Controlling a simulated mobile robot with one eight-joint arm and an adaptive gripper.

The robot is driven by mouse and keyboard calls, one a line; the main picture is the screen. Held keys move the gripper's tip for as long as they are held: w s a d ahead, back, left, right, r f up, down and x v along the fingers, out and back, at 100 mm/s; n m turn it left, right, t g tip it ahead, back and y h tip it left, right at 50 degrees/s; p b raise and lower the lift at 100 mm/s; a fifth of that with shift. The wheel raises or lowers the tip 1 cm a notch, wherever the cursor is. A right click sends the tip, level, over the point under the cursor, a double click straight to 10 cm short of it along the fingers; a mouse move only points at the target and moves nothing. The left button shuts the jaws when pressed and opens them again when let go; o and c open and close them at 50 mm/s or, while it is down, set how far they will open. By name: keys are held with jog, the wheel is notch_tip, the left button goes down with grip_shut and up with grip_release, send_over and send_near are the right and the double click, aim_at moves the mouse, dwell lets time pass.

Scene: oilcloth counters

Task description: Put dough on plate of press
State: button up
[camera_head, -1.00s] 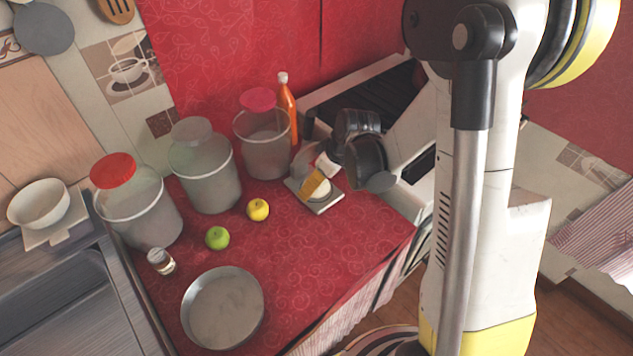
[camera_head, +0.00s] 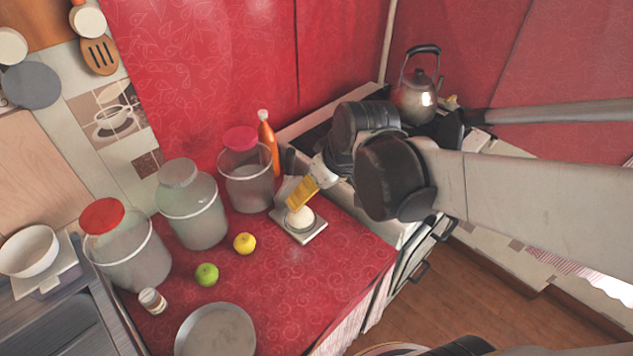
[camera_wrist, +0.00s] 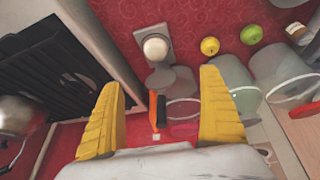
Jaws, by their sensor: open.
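The dough (camera_head: 299,217), a small pale ball, sits on the plate of the grey press (camera_head: 314,233) on the red counter. In the wrist view, the dough (camera_wrist: 155,47) rests on the press base (camera_wrist: 150,30), and a round grey disc, apparently the press's upper plate, stands beside it. My gripper (camera_head: 302,192) has yellow fingers and is just behind and above the dough in the head view. In the wrist view, my gripper (camera_wrist: 161,85) is open, with nothing held between its fingers, and the dough lies beyond the fingertips.
An orange bottle (camera_head: 268,140) and a pink-lidded jar (camera_head: 247,185) stand close behind the press. A yellow apple (camera_head: 245,243), a green apple (camera_head: 207,274) and a round pan (camera_head: 217,335) are to the left. A kettle (camera_head: 415,100) stands on the stove.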

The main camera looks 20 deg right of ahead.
jog(key=s+r+m+t+h, duration=0.1)
jog(key=s+r+m, duration=0.2)
jog(key=s, duration=0.5)
jog(key=shift+s+a+r+t, duration=0.2)
jog(key=shift+a+r+t, duration=0.2)
jog(key=shift+r, duration=0.25)
